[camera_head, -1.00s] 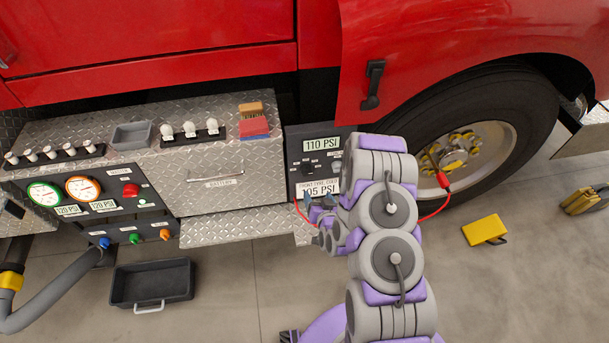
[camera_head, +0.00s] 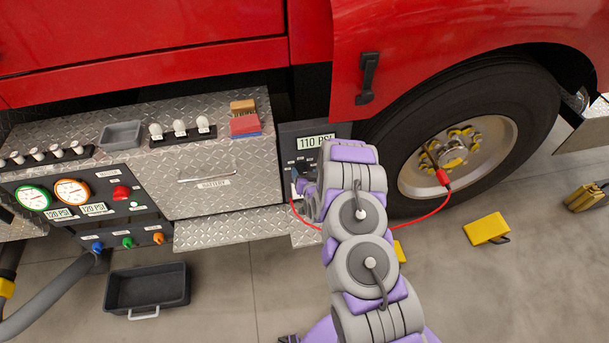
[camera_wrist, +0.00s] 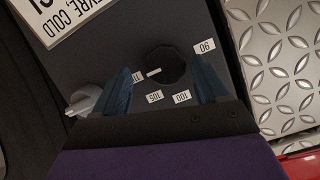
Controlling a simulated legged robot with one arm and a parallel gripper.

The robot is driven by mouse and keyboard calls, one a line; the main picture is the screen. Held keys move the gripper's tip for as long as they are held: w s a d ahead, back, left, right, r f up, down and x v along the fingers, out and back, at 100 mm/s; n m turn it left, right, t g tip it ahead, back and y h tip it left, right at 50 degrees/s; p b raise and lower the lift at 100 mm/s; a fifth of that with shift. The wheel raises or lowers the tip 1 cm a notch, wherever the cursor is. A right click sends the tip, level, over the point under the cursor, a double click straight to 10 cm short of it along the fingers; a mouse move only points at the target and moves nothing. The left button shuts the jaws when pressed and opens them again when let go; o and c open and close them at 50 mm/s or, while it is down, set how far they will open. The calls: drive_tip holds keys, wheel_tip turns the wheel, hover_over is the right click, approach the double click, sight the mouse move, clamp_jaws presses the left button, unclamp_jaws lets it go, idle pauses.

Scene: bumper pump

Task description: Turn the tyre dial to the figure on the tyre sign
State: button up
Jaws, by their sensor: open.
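The tyre dial (camera_wrist: 168,66) is a dark many-sided knob on a grey panel. Its white mark points at a partly covered label, apparently 110. Labels 105 (camera_wrist: 155,97), 100 (camera_wrist: 181,97) and 90 (camera_wrist: 205,46) sit around it. My gripper (camera_wrist: 163,61) is open, its blue fingers on either side of the dial with gaps showing; I cannot tell how deep they reach. The tyre sign (camera_wrist: 62,18) shows upside down, its figure mostly cut off.
A second, grey knob (camera_wrist: 86,100) is close to the left finger. A red cable (camera_head: 432,214) runs to the wheel (camera_head: 462,150). A yellow block (camera_head: 487,229) lies on the floor.

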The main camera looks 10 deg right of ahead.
drive_tip(key=shift+w+a+f, duration=0.2)
drive_tip(key=shift+w+a, duration=0.25)
drive_tip(key=shift+a, duration=0.25)
drive_tip(key=shift+d, duration=0.3)
drive_tip(key=shift+c, duration=0.4)
drive_tip(key=shift+d, duration=0.2)
drive_tip(key=c, duration=0.3)
drive_tip(key=shift+a, duration=0.3)
drive_tip(key=c, duration=0.7)
drive_tip(key=shift+s+d, duration=0.1)
